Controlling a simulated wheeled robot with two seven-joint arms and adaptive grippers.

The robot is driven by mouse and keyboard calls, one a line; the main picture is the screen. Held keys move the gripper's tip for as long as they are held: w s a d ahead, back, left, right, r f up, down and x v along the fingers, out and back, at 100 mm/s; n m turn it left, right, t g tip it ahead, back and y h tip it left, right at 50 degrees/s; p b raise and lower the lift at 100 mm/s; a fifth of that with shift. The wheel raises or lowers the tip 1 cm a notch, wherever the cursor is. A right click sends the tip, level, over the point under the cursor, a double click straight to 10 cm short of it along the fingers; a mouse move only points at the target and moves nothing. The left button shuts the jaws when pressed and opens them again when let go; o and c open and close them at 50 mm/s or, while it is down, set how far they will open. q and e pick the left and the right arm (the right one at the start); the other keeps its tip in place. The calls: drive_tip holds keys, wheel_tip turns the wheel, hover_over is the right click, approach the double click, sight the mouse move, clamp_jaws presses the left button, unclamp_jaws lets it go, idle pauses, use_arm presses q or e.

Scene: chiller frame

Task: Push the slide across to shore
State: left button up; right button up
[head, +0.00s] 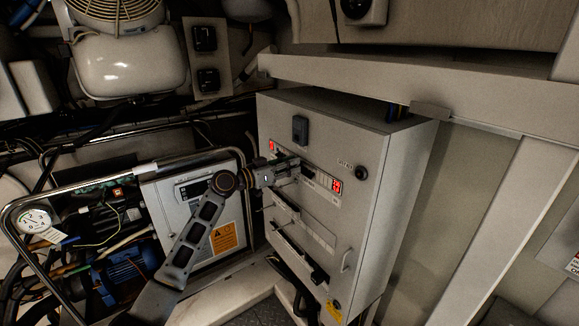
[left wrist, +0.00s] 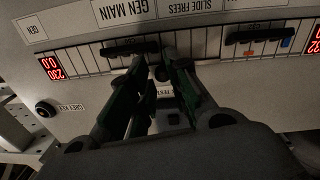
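The grey cabinet (head: 325,225) carries a horizontal slide strip between two red displays. In the left wrist view the strip (left wrist: 208,42) appears upside down, with labels "GEN MAIN" and "SLIDE FREES" above it. Two black bars lie along it, one left (left wrist: 125,48) and one right (left wrist: 252,37). My left gripper (head: 299,168) is at the strip, near its middle. My right gripper is out of view.
A key switch (head: 361,173) sits right of the strip. Lower down are another slotted panel (head: 300,222) and a handle (head: 346,261). A smaller box with a warning label (head: 224,238) and a metal tube frame (head: 90,176) stand to the left. A beam (head: 420,90) crosses above the cabinet.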

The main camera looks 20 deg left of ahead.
use_arm(q)
drive_tip(key=shift+o, duration=1.4)
drive_tip(key=shift+s+d, duration=0.1)
drive_tip(key=shift+d, duration=0.05)
drive_tip(key=v, duration=1.2)
drive_tip(key=shift+n, duration=0.3)
